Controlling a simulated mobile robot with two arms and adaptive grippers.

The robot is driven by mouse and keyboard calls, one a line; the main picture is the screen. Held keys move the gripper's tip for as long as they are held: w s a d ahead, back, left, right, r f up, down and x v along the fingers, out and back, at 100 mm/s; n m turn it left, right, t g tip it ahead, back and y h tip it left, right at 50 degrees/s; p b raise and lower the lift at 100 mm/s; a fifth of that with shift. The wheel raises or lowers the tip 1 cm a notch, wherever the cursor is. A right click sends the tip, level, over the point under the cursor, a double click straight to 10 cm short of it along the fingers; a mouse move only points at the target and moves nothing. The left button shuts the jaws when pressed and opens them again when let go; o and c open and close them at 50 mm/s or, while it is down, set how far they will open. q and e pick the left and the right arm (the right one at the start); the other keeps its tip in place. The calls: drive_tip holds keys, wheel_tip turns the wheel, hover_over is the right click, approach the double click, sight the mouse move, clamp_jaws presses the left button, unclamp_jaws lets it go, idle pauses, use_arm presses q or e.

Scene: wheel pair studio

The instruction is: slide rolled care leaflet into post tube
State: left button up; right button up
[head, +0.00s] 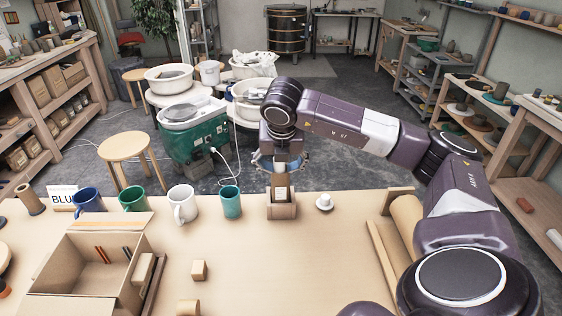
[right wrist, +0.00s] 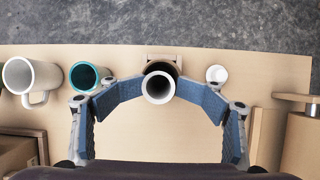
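My right gripper (head: 282,170) is over the back edge of the table, pointing down. In the right wrist view its blue fingers close from both sides on the rolled care leaflet (right wrist: 158,88), a pale open-ended roll. The leaflet also shows in the head view (head: 281,191), below the fingers. The brown post tube (head: 282,211) is at the back of the table directly under it. Its dark mouth (right wrist: 164,67) shows partly behind the leaflet. I cannot tell whether the leaflet's lower end is inside the mouth. My left gripper is not in view.
A teal cup (head: 231,203) and white mug (head: 183,206) stand left of the tube; green and blue mugs are farther left. A small white object (head: 325,203) is close on the right. An open cardboard box (head: 75,278) is front left. The table's front middle is mostly clear.

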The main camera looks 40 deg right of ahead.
wheel_tip(320, 180, down, 2)
drive_tip(key=shift+w+d+g, duration=0.15)
drive_tip(key=shift+g, duration=0.15)
drive_tip(key=shift+s+r, duration=0.25)
drive_tip(key=shift+r, duration=0.1)
drive_tip(key=shift+r, duration=0.1)
drive_tip(key=v, duration=1.2)
idle(0.4)
